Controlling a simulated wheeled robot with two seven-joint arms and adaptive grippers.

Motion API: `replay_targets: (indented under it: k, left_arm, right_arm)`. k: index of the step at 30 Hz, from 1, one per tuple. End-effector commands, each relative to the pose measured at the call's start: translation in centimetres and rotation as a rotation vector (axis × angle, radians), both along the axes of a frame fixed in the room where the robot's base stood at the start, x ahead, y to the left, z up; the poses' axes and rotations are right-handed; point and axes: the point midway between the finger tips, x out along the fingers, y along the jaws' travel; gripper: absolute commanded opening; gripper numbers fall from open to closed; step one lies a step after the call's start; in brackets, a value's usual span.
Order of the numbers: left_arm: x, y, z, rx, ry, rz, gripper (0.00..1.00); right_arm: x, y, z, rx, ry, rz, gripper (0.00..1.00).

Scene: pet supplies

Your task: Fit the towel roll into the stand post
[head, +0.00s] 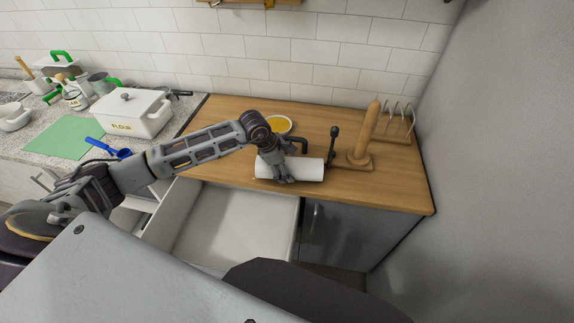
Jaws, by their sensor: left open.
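The white towel roll (310,170) lies on its side on the wooden counter. My left gripper (284,178) is over its left half, with the fingers open and pointing down around or against it. Contact cannot be told. To the right of the roll stands a thin black post (333,146) with a ball top. Which of the two is the stand post is unclear. The roll is apart from both posts. My right gripper is out of view.
A wooden rack (397,124) stands at the back right. A yellow dish (279,125) and a dark handled object (299,141) sit behind my gripper. An open white drawer (235,222) is below the counter. The flour box (132,114) is at left.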

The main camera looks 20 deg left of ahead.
Motion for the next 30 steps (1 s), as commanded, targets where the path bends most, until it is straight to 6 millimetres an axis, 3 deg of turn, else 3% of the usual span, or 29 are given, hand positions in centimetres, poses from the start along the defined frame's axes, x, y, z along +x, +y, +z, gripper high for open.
replay_targets:
  k: [14,30]
  left_arm:
    - [0.0,0.1,0.5,0.0,-0.002,0.001,0.91]
    - [-2.0,2.1,6.2,0.003,-0.001,0.0,0.91]
  right_arm:
    - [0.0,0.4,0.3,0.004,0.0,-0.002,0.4]
    - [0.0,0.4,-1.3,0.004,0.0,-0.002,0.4]
